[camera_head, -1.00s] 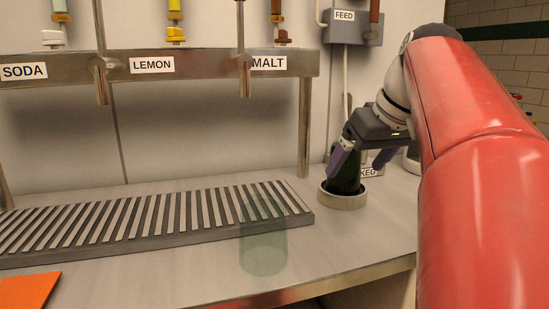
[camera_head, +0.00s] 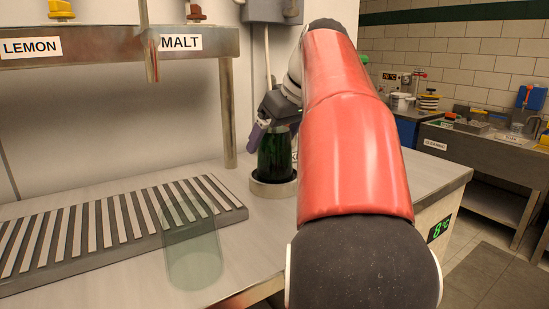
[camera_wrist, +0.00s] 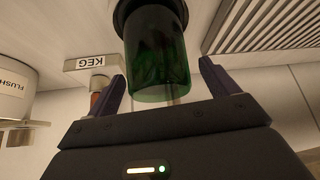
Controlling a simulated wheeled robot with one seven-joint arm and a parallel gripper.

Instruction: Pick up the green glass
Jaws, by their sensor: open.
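A dark green glass (camera_head: 273,155) stands upright in a round pale ring holder (camera_head: 262,186) on the counter, right of the drip grate. In the wrist view the green glass (camera_wrist: 157,60) is between the spread fingers of my gripper (camera_wrist: 161,70), with a gap on each side; its other end is in a dark ring. My gripper is open and empty. A paler, clear greenish glass (camera_head: 193,255) stands at the counter's front.
A slatted drip grate (camera_head: 110,228) lies left under a tap rail labelled LEMON and MALT (camera_head: 110,46). The wrist view shows a KEG label (camera_wrist: 92,62) and a FLUSH container (camera_wrist: 14,88) beside the glass. A sink (camera_head: 490,150) stands far right.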

